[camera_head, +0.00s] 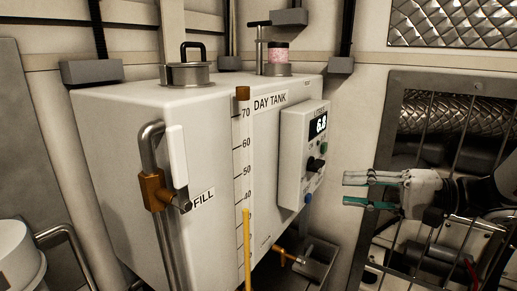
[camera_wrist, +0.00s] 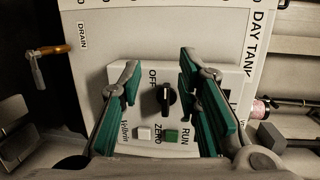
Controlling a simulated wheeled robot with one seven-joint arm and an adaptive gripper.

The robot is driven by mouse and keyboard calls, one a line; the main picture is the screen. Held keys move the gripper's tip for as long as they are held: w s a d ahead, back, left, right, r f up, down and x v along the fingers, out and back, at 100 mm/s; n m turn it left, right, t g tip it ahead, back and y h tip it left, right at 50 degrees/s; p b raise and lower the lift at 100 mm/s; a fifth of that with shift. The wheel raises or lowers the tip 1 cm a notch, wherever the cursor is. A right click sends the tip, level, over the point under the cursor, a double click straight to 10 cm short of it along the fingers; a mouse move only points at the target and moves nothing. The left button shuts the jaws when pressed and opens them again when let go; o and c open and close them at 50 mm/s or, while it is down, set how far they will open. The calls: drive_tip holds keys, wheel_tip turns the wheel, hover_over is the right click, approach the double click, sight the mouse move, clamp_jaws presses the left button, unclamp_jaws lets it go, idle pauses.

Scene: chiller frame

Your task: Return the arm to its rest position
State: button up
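My gripper (camera_head: 357,190) is at the right in the head view, level with the lower part of the control box and a little to its right. Its green-padded fingers point left toward the tank. In the wrist view my gripper (camera_wrist: 165,105) has its two fingers wide apart with nothing between them. The control box face shows behind the gap, with a black knob (camera_wrist: 166,97), a white button (camera_wrist: 143,134) and a green button (camera_wrist: 171,135). My arm reaches in from the right edge of the head view.
The white day tank (camera_head: 150,120) fills the middle, with its control box (camera_head: 303,150) reading about 6.8. A fill pipe with a brass valve (camera_head: 153,190) stands in front. A drain valve (camera_head: 287,257) sits low. A mesh-covered opening (camera_head: 400,115) lies behind my arm.

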drive_tip(key=s+a+f+n+g+h, duration=0.1)
drive_tip(key=s+a+n+g+h, duration=0.2)
drive_tip(key=s+a, duration=0.45)
drive_tip(key=s+a+f+n+g+h, duration=0.1)
drive_tip(key=s+a+g+h, duration=0.3)
drive_tip(key=s, duration=0.7)
drive_tip(key=s+d+f+n+h, duration=0.1)
drive_tip(key=s+d+f+h, duration=0.2)
drive_tip(key=s+d+h, duration=0.7)
wheel_tip(320, 180, up, 29)
drive_tip(key=s+a+t+y+p, duration=0.1)
drive_tip(key=t+p, duration=0.3)
drive_tip(key=p, duration=2.4)
drive_tip(key=shift+s+y, duration=0.3)
drive_tip(key=shift+y, duration=0.3)
drive_tip(key=shift+r, duration=0.1)
